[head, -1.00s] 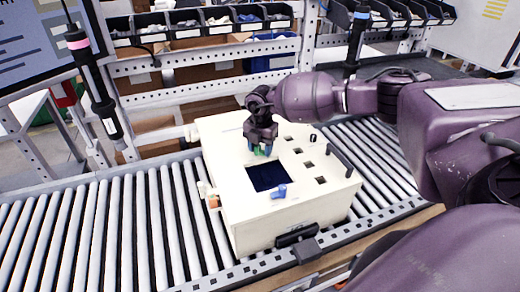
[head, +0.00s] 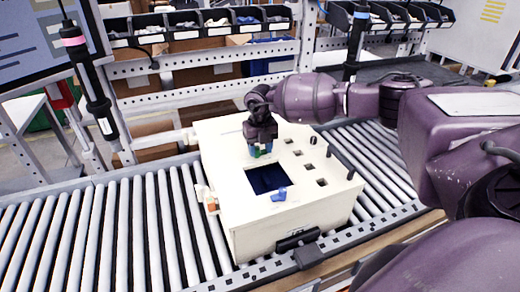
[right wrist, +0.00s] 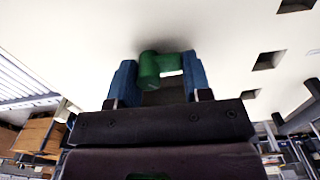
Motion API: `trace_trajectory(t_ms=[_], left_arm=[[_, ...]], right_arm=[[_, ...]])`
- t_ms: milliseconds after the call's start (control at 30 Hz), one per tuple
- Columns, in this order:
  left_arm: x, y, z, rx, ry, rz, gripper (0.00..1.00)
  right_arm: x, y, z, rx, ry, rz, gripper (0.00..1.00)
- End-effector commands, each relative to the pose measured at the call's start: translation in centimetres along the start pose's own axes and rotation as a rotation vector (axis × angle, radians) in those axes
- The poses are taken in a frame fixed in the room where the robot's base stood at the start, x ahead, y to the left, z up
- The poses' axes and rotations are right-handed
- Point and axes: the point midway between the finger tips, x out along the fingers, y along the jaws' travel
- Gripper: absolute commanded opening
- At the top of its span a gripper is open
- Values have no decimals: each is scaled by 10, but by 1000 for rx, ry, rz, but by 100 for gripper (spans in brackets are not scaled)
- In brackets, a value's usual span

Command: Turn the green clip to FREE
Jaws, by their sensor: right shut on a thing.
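The green clip (right wrist: 160,68) sits on the top of the cream box, between the blue fingertips of my right gripper (right wrist: 158,80) in the right wrist view. In the head view my right gripper (head: 260,151) points down at the box top behind the dark square opening, with only a bit of green showing between its fingers. The gripper is shut on the clip. Any FREE marking is too small or hidden. My left gripper is not in view.
The cream box (head: 232,192) rests on a roller conveyor (head: 120,228). Its top has a dark opening (head: 268,178), a blue clip (head: 280,194) and small square holes. Two hanging screwdrivers stand out, one at the left (head: 92,85). A rack of bins lies behind.

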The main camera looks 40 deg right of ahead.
Motion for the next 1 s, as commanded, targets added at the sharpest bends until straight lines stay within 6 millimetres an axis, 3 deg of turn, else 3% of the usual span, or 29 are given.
trace_trajectory(t_ms=[667, 700, 800, 833, 1000], left_arm=[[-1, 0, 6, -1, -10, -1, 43], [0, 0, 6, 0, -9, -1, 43], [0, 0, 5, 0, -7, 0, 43], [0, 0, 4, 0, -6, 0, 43], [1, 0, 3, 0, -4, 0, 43]], right_arm=[[-1, 0, 1, -57, -2, 1, 22], [-1, 0, 1, -57, -2, 1, 51], [-1, 0, 1, -56, -1, 1, 67], [-1, 0, 1, -56, -1, 1, 71], [0, 0, 1, -56, -1, 1, 71]])
